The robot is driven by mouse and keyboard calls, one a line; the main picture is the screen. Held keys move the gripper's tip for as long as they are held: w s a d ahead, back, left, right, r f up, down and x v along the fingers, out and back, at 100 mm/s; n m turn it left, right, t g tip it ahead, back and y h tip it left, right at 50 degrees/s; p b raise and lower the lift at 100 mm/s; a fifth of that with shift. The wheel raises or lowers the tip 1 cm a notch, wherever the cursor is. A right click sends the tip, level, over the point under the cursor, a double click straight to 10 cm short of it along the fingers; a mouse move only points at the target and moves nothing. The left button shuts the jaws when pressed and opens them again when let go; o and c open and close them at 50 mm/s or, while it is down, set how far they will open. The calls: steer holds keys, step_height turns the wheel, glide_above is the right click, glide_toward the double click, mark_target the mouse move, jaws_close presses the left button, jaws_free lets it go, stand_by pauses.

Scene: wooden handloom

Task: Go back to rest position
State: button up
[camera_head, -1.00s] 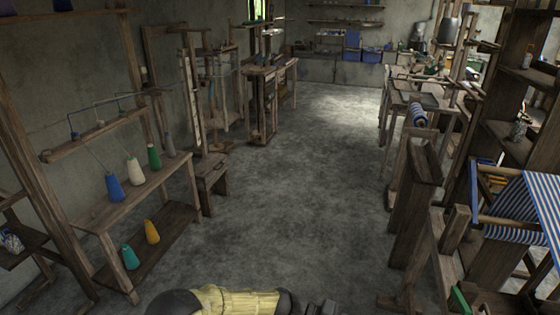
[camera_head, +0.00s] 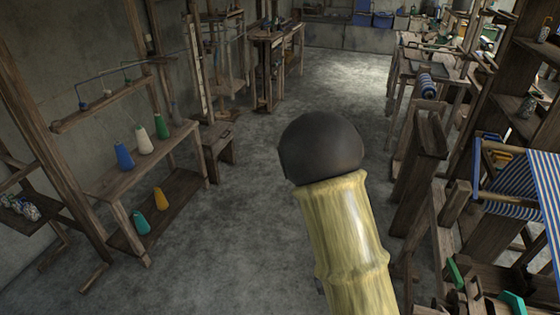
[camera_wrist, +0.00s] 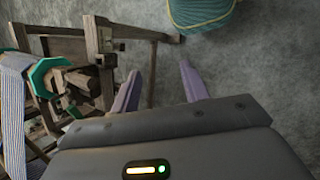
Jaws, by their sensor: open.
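My gripper (camera_wrist: 159,72) shows in the wrist view with its two pale purple fingers apart and nothing between them. Grey floor lies beyond the fingertips. In the head view my arm rises in the middle of the picture, and my gripper is not visible there. A rounded teal yarn bundle (camera_wrist: 200,10) is cut off by the top edge of the wrist view, ahead of the fingers and apart from them. I cannot tell what it rests on. The loom's wooden frame (camera_wrist: 95,45) is to the left of the fingers, with a green angular piece (camera_wrist: 40,76) on it.
The loom with blue-striped cloth (camera_head: 515,185) stands at the right. A shelf (camera_head: 110,184) with several coloured yarn cones is at the left. A small stool (camera_head: 217,140) stands behind it. The central aisle floor (camera_head: 340,75) is clear towards the back.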

step_height(320, 180, up, 16)
steer(key=w+t+y+p, duration=0.1)
steer(key=t+y+p, duration=0.2)
steer(key=t, duration=0.4)
steer(key=shift+w+a+f+n+y, duration=0.25)
steer(key=shift+w+a+n+y, duration=0.05)
steer(key=shift+w+a+n, duration=0.1)
steer(key=shift+c, duration=1)
steer(key=shift+d, duration=0.2)
